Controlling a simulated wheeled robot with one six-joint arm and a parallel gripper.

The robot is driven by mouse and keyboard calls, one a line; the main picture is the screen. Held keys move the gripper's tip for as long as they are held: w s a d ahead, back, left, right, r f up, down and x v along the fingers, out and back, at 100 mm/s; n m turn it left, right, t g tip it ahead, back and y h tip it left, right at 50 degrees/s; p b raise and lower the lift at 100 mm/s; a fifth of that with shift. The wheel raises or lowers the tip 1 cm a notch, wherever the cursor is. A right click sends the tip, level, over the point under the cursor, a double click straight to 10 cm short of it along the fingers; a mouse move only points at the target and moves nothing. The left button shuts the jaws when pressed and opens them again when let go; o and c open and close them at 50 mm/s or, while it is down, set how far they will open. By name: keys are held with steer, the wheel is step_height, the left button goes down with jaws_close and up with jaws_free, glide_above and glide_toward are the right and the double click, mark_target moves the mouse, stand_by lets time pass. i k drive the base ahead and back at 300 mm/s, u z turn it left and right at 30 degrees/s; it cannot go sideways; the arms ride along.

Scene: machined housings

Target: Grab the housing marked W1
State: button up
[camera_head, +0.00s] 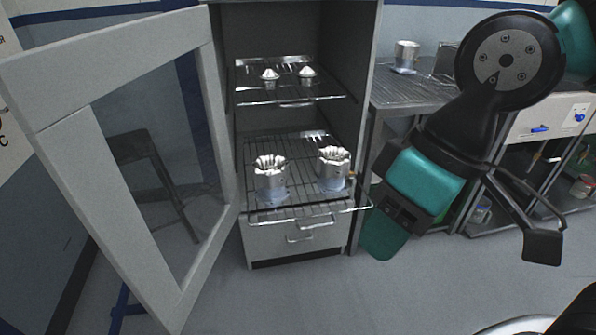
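Two silver machined housings with scalloped, open tops stand upright on the lower wire rack (290,211) of an open cabinet. One housing (270,180) is on the left and the other housing (333,170) is on the right, with a gap between them. I cannot read a W1 mark on either. My gripper (543,247) is at the right of the view, outside the cabinet and well apart from the housings. One black finger with a square pad shows; the other finger is hidden or cannot be made out.
The cabinet door (215,120) stands open at left. An upper rack (290,92) holds two small silver cone-shaped parts (269,75). A metal bench (405,92) at right bears another silver cylindrical part (406,54). The floor (330,290) before the cabinet is clear.

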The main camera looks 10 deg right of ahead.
mark_target(333, 163)
steer(key=u, duration=0.35)
steer(key=i, duration=1.4)
steer(key=z, duration=0.4)
